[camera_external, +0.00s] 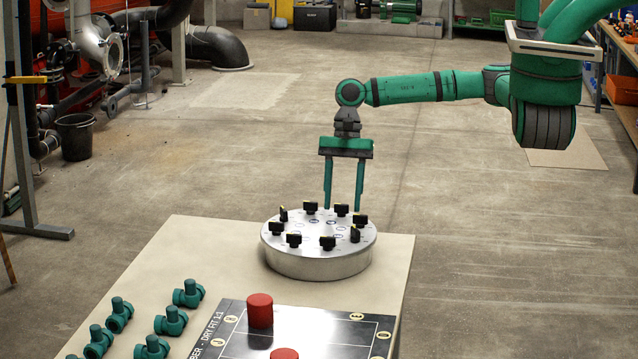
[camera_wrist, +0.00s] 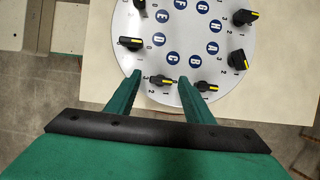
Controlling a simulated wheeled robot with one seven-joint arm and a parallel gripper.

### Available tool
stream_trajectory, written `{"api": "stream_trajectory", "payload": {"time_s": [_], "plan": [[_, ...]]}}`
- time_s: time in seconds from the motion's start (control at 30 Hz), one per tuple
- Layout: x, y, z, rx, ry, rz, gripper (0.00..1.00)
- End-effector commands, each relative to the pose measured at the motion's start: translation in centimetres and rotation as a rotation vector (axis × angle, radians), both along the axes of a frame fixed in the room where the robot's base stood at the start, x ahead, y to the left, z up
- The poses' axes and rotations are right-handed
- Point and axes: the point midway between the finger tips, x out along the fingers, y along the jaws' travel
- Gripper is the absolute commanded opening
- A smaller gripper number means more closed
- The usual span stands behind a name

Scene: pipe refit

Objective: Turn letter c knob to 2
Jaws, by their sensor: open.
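A round silver disc (camera_external: 318,264) with a ring of black knobs stands on a pale board, and it shows in the wrist view (camera_wrist: 187,30). Blue round letter labels sit inside the ring. My gripper (camera_external: 343,207) points down at the disc's far edge, fingers apart. In the wrist view its fingertips (camera_wrist: 160,78) lie on either side of one knob (camera_wrist: 162,81), with nothing visibly clamped. The label inward of that knob looks like C (camera_wrist: 172,57), but it is small. The knob's bar lies roughly sideways with a yellow mark; its exact setting is unclear.
Other knobs (camera_wrist: 207,86) (camera_wrist: 131,42) sit close on both sides of the fingers. Red cylinders (camera_external: 260,311) on a black marked panel (camera_external: 232,320) and several green pipe fittings (camera_external: 188,293) lie nearer the camera. The floor behind the board is clear.

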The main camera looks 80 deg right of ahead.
Motion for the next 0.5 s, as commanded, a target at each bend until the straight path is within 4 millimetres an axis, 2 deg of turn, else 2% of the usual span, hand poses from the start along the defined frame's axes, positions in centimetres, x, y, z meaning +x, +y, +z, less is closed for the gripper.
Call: {"api": "stream_trajectory", "payload": {"time_s": [0.03,0.17,0.2,0.5], "plan": [[0.06,0.02,0.01,0.000,0.000,0.000,0.41],[0.14,0.11,0.02,0.000,0.000,0.002,0.09],[0.16,0.14,0.03,0.000,0.001,0.003,0.06],[0.12,0.20,0.03,0.002,0.001,-0.021,0.07]]}}
